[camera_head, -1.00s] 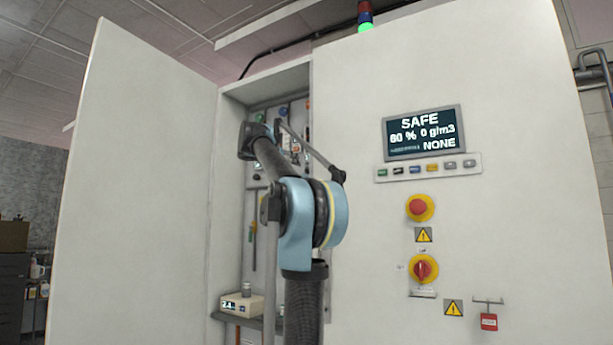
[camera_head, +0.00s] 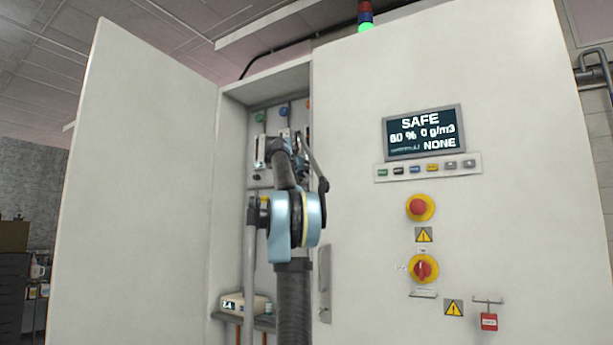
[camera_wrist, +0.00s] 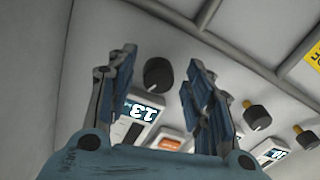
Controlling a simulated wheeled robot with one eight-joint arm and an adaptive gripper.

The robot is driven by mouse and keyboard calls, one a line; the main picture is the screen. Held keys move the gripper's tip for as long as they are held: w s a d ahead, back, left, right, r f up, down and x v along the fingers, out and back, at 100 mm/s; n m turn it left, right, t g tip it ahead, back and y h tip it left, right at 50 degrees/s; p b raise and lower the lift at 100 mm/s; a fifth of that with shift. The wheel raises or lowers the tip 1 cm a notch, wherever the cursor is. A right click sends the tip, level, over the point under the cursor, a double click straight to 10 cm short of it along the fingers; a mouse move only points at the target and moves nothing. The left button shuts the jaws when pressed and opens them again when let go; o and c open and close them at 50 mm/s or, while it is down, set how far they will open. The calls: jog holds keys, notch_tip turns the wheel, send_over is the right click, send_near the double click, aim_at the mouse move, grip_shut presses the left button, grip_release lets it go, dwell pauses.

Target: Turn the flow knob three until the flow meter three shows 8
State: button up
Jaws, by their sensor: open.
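In the wrist view my gripper (camera_wrist: 160,66) is open, with one blue-padded finger on each side of a dark round knob (camera_wrist: 158,73). I see no clear contact. Below this knob is a flow meter (camera_wrist: 141,110) with a tilted blue display that looks like 13. A second dark knob (camera_wrist: 257,117) and another meter (camera_wrist: 270,152) lie to the right, outside the fingers. I cannot tell by any label which knob is three. In the head view my arm reaches into the open cabinet and hides most of the knobs and meters; one meter (camera_head: 261,151) shows left of the wrist.
The cabinet's open door (camera_head: 140,190) stands on the left, and its front panel (camera_head: 510,200) on the right. The panel's screen (camera_head: 421,132) reads SAFE, 60 %, 0 g/m3, NONE. A small device (camera_head: 245,303) sits on the shelf below. The cabinet opening is narrow around my arm.

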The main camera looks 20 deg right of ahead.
jog(key=shift+w+d, duration=0.4)
jog(key=shift+d, duration=0.05)
jog(key=shift+c, duration=0.4)
jog(key=c, duration=1)
jog(key=shift+n, duration=0.3)
jog(key=n, duration=1)
jog(key=shift+n+g, duration=0.3)
jog(key=shift+n, duration=0.1)
